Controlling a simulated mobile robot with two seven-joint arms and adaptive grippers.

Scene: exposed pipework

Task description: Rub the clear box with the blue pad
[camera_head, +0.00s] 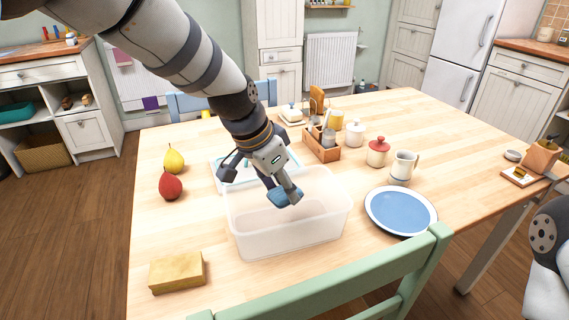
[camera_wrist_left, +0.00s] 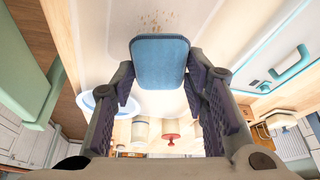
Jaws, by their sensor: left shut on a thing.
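The clear box (camera_head: 290,235) is a translucent open-topped tub on the wooden table. My left gripper (camera_head: 283,193) is shut on the blue pad (camera_head: 286,198), reaching down over the box opening. In the left wrist view, the blue pad (camera_wrist_left: 160,62) sits between the fingertips of the left gripper (camera_wrist_left: 160,80). Small brown specks (camera_wrist_left: 155,20) show on the pale surface of the box just beyond the pad. I cannot tell if the pad touches the box. My right gripper is out of view.
A yellow sponge (camera_head: 177,272), a red pear (camera_head: 171,186) and a yellow pear (camera_head: 174,159) lie left of the box. A blue plate (camera_head: 400,211) is at its right. A wooden caddy (camera_head: 322,146) and jars stand behind. A green chair (camera_head: 330,290) is in front.

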